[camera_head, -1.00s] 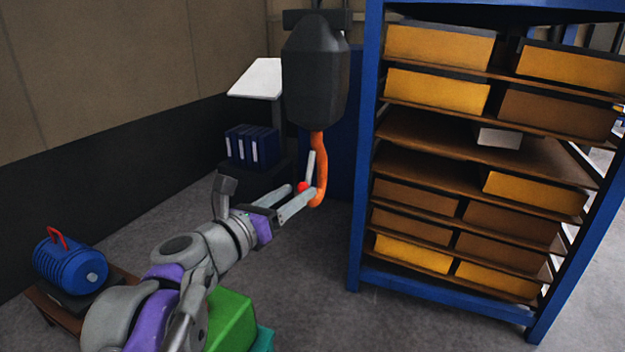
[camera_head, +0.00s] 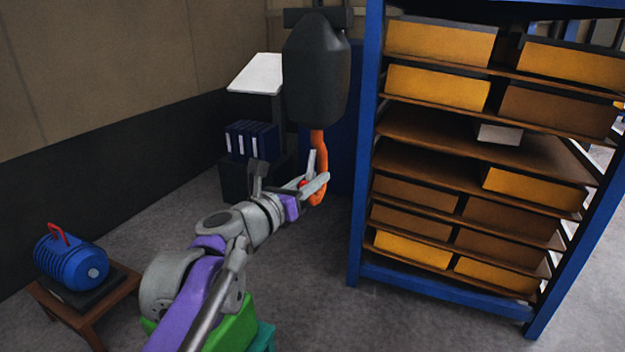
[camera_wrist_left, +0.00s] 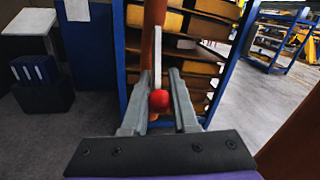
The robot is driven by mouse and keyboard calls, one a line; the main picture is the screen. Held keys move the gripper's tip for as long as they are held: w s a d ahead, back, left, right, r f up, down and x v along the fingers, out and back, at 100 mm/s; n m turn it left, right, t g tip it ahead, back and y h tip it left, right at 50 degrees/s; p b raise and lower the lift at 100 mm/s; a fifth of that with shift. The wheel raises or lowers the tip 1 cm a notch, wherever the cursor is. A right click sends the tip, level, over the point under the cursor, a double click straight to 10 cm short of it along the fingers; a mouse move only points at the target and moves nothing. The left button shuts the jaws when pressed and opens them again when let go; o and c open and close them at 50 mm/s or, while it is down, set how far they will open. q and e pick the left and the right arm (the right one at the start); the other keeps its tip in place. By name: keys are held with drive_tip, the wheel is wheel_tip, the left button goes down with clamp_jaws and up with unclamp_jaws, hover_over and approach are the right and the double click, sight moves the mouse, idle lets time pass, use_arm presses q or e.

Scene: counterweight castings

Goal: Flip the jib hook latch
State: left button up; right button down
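The orange jib hook (camera_head: 318,145) hangs below a dark hoist block (camera_head: 316,75). A pale grey latch lever (camera_head: 311,160) stands beside the hook with a red ball knob (camera_head: 303,184) at its lower end. My left gripper (camera_head: 315,179) is at the knob, with its fingers open. In the left wrist view the red knob (camera_wrist_left: 159,99) sits between the two fingers (camera_wrist_left: 159,78), with a gap visible on both sides. The latch lever (camera_wrist_left: 157,60) rises above the knob in front of the hook. The near finger partly hides the hook and knob in the head view. My right gripper is not in view.
A blue rack (camera_head: 368,150) with yellow and brown bins stands close to the right of the hook. Dark blue binders (camera_head: 250,141) stand behind to the left. A blue motor (camera_head: 70,262) sits on a low wooden table (camera_head: 95,318) at lower left.

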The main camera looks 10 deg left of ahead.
use_arm(q)
clamp_jaws()
idle(0.9)
